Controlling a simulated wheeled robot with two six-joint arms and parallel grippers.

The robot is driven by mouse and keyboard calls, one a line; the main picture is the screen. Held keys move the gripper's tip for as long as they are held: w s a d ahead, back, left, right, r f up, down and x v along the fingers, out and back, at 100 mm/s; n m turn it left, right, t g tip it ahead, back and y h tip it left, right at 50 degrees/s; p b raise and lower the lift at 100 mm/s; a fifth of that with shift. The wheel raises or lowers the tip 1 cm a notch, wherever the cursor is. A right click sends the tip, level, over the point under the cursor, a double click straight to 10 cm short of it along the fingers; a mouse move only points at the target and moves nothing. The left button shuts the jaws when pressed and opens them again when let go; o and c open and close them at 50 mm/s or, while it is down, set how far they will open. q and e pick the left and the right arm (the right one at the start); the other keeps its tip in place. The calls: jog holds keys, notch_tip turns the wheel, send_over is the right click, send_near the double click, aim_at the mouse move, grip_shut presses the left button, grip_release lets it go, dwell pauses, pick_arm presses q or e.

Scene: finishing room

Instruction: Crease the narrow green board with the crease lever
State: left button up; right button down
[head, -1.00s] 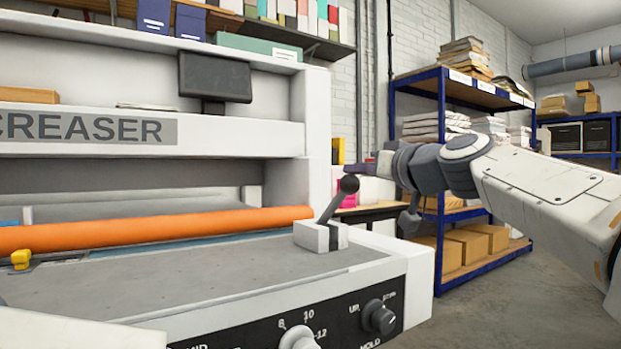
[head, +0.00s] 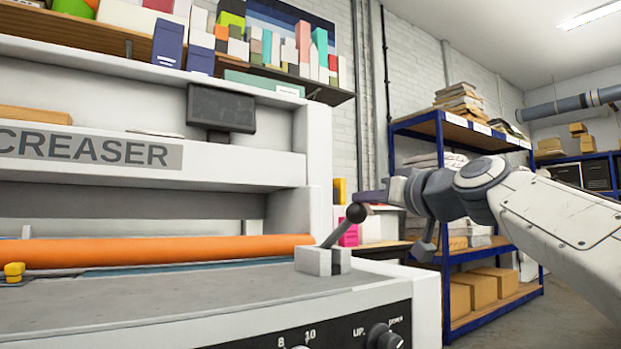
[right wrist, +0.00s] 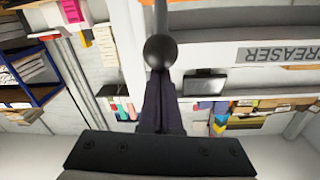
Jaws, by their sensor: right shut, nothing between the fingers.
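The crease lever (head: 335,233) rises from a pale block at the right end of the creaser's bed and leans right, with a dark ball knob (head: 356,213) on top. My right gripper (head: 368,197) is shut and empty, its fingertips at the top of the knob. In the right wrist view the shut fingers (right wrist: 162,100) point at the ball knob (right wrist: 160,52); I cannot tell whether they touch it. My left gripper is out of view. I cannot make out the narrow green board on the visible bed.
An orange roller (head: 160,250) spans the grey bed (head: 180,302), with a yellow clip (head: 14,271) at left. A dark screen (head: 221,108) hangs above. Control knobs (head: 384,337) sit on the front panel. A blue-framed shelf rack (head: 440,185) stands behind my right arm.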

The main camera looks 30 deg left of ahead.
jog(key=shift+w+a+f, duration=0.15)
jog(key=shift+f, duration=0.15)
jog(key=r+p, duration=0.2)
jog(key=w+r+p, duration=0.1)
jog(key=r+p, duration=0.1)
jog(key=r, duration=0.1)
jog(key=shift+a+p, duration=0.1)
jog(key=shift+p, duration=0.3)
jog(key=f+b+v, duration=0.1)
jog(key=b+v, duration=0.3)
jog(key=v, duration=0.6)
jog(key=shift+f, duration=0.15)
